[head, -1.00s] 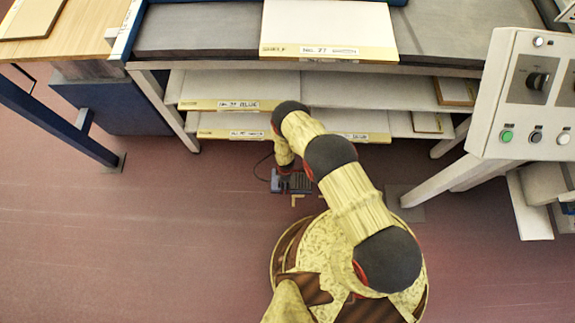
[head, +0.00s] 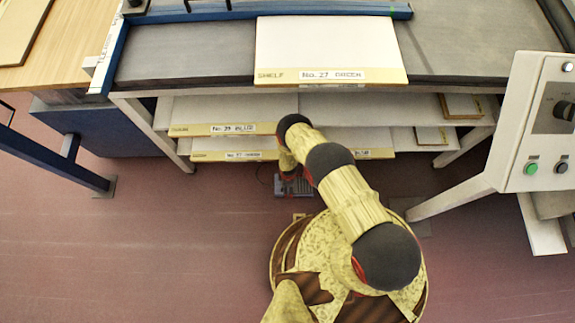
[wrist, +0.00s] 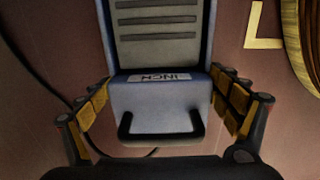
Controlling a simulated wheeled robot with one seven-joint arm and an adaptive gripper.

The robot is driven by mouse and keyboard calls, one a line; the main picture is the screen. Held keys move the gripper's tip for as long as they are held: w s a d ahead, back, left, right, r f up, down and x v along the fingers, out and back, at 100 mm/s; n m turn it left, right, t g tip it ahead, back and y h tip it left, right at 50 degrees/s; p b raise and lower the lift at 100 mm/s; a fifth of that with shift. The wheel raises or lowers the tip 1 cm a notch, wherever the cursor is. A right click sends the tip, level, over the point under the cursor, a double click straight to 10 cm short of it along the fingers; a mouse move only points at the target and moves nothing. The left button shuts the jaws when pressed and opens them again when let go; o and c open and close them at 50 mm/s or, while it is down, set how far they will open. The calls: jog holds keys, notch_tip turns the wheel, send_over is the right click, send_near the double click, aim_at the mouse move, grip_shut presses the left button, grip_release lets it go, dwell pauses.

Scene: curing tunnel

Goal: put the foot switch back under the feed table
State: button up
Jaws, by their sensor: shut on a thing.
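The foot switch (head: 293,188) is a grey-blue pedal with a ribbed dark top, a label reading INCH and a black loop handle. In the wrist view the foot switch (wrist: 160,88) sits between my fingers, which press on both its sides. My gripper (wrist: 160,100) is shut on it; in the head view my gripper (head: 287,173) is partly hidden behind my arm. The switch is low, near the floor; whether it touches is unclear. The feed table (head: 190,68), with a dark grey top and pale legs, stands just beyond it.
Shelves with boards (head: 230,110) lie under the table top. A yellow corner mark (wrist: 264,28) is on the floor beside the switch. A dark cable runs on the floor at left. A control box (head: 540,130) stands at right, a blue frame (head: 60,155) at left.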

jog(key=shift+w+f+b, duration=0.2)
jog(key=shift+f+b, duration=0.5)
jog(key=shift+f, duration=0.85)
jog(key=shift+f, duration=0.1)
jog(key=o, duration=1.8)
jog(key=shift+s, duration=0.15)
jog(key=shift+o, duration=0.2)
notch_tip(320, 180, up, 8)
jog(key=p, duration=0.5)
jog(key=shift+f, duration=0.15)
